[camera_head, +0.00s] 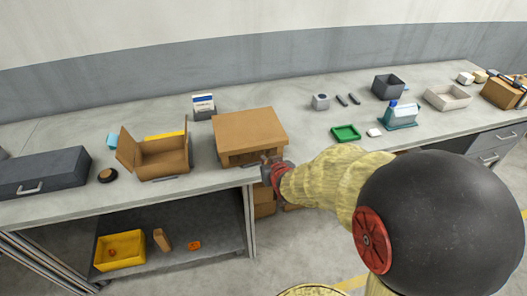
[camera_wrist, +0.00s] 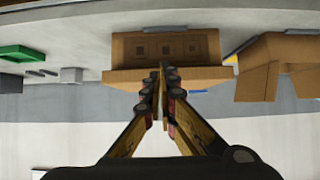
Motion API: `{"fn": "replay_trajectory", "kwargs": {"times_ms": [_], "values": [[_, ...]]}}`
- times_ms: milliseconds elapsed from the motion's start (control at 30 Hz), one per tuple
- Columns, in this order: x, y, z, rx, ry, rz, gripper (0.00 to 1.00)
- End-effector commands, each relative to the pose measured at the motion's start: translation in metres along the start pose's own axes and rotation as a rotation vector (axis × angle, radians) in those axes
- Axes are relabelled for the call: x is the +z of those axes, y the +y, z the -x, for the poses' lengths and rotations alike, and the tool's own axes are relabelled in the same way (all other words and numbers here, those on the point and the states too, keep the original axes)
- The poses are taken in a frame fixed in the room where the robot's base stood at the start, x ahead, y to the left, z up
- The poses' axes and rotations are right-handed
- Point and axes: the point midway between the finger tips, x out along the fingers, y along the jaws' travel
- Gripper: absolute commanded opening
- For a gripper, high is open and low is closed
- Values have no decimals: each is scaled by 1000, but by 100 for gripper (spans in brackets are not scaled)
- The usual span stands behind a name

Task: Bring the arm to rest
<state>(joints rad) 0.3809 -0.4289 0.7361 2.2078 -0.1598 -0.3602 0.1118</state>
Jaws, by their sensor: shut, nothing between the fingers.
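My arm reaches from the lower right of the head view toward the workbench. My gripper (camera_head: 272,160) is at the front of a closed-top cardboard box (camera_head: 248,126). In the wrist view my gripper (camera_wrist: 162,72) is shut and empty, its fingertips together. The same cardboard box (camera_wrist: 122,47) shows behind the fingertips, upside down, with several square shapes in its open front. Whether the fingertips touch the box I cannot tell.
An open cardboard box (camera_head: 160,160) and a dark toolbox (camera_head: 42,175) stand to the left on the bench (camera_head: 215,188). A green tray (camera_head: 345,133), a grey bin (camera_head: 388,86) and a white tray (camera_head: 447,98) stand to the right. A yellow bin (camera_head: 119,251) sits on the lower shelf.

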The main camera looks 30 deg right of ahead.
Motion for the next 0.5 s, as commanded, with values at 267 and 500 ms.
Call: {"fn": "replay_trajectory", "kwargs": {"times_ms": [267, 500], "values": [[6, 0, 4, 0, -1, 1, 0], [62, 6, 11, 23, -207, 12, 0]]}}
